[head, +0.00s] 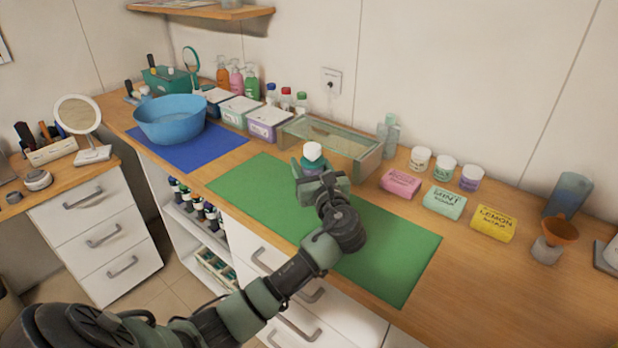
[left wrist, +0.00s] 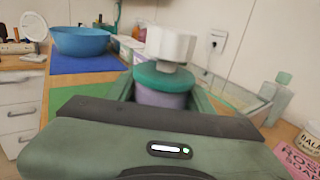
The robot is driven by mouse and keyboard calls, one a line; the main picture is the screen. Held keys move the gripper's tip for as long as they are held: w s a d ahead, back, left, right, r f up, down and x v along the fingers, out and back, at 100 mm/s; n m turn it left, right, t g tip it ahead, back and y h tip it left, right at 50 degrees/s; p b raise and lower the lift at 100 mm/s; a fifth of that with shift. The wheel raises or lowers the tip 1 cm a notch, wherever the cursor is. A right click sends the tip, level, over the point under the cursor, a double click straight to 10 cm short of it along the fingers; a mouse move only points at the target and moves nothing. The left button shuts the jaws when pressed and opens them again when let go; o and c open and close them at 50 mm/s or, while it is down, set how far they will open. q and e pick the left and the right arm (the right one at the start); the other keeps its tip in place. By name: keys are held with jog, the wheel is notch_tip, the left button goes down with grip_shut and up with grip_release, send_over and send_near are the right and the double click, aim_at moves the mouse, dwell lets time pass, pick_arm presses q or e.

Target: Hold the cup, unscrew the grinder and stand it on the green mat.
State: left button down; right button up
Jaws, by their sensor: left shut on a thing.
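The cup (left wrist: 160,98) is a small lilac vessel, partly hidden between my left gripper's fingers. The grinder (left wrist: 170,45), with a white top and a teal collar, sits upright on the cup; its white top also shows in the head view (head: 313,152). My left gripper (head: 318,180) is shut on the cup, fingers on either side of it below the teal collar. They are over the back part of the green mat (head: 250,185); I cannot tell whether the cup touches it. My right gripper is in neither view.
A glass-walled box (head: 345,145) stands just behind the cup. Soap bars, the nearest pink (head: 401,183), and small jars line the right back. A blue basin (head: 170,120) stands on a blue mat at left. The green mat is otherwise bare on both sides of my arm.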

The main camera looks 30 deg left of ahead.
pick_arm(q)
notch_tip(320, 180, up, 15)
jog(key=c, duration=1.1)
grip_release()
jog(key=shift+f, duration=0.1)
jog(key=shift+c, duration=0.2)
grip_shut()
jog(key=shift+f, duration=0.1)
